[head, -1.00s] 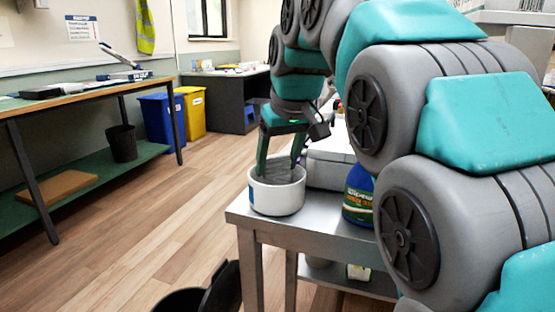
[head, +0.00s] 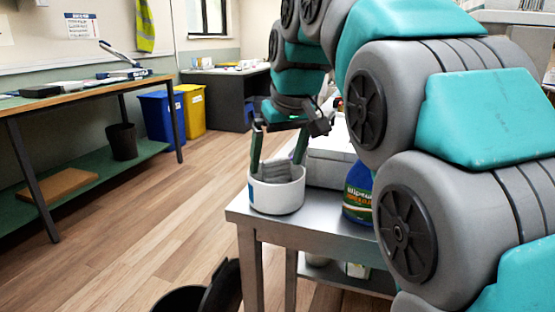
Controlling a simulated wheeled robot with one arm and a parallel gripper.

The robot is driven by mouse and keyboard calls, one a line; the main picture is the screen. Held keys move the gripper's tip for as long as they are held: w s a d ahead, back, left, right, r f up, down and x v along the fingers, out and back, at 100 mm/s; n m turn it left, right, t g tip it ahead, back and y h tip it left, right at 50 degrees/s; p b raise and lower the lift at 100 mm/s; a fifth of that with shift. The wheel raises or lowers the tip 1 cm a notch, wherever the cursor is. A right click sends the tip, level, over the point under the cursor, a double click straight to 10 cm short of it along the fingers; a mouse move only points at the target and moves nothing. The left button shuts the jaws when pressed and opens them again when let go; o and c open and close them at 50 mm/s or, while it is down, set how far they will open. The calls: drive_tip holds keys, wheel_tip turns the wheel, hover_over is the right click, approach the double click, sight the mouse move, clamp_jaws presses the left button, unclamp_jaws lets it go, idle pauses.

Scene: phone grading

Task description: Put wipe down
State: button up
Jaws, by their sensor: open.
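A grey folded wipe (head: 277,172) sits in a round white tub (head: 275,197), with its top showing at the rim. The tub stands near the left corner of the metal table (head: 325,208). My gripper (head: 277,158) points down over the tub. Its fingers are spread wide, one on each side of the wipe and apart from it, with the tips at about the rim. The lower part of the wipe is hidden by the tub wall.
A blue bottle with a green label (head: 358,194) stands right of the tub, partly behind my arm. A pale box (head: 328,165) is behind the tub. A black bin (head: 205,292) is on the floor at the front. Open floor lies to the left.

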drive_tip(key=p+v, duration=0.3)
drive_tip(key=v, duration=0.9)
